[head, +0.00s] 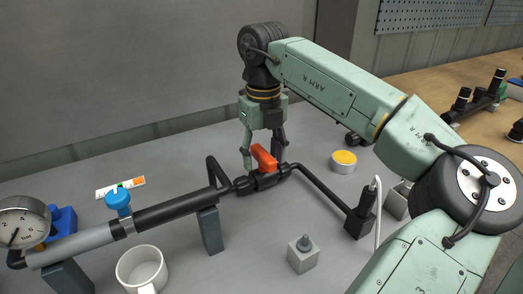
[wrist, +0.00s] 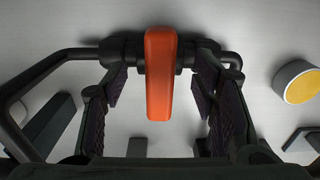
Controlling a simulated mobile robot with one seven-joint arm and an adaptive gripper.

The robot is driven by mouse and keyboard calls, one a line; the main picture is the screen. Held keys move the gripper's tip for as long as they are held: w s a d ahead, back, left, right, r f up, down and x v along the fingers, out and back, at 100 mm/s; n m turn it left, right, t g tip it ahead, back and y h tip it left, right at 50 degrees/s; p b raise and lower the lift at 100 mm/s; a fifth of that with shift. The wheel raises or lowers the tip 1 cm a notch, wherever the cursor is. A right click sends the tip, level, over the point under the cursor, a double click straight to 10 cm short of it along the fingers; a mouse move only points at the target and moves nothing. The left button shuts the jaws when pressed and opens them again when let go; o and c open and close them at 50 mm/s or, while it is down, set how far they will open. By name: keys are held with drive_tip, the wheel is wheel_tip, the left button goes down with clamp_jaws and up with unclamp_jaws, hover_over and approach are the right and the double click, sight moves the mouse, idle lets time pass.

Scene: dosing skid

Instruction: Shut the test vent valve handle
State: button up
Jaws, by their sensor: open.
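The test vent valve handle (head: 264,157) is an orange-red lever on a dark valve body (head: 262,181) in the pipe line. In the head view the lever lies at an angle across the pipe. In the wrist view the handle (wrist: 160,85) stands between the two fingers, crosswise to the pipe, with clear gaps on both sides. My gripper (head: 264,160) is open, pointing down over the valve, with one finger on each side of the handle. In the wrist view my gripper (wrist: 160,110) shows dark pads that do not touch the handle.
A blue knob (head: 118,200) sits on the grey pipe at left, near a pressure gauge (head: 20,225). A white mug (head: 142,268) stands in front. A yellow-topped tin (head: 343,162) is right of the valve, and a grey block with a knob (head: 303,256) is in front.

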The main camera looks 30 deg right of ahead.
drive_tip(key=shift+r+p, duration=2.45)
drive_tip(key=shift+r, duration=1)
drive_tip(key=shift+f, duration=0.1)
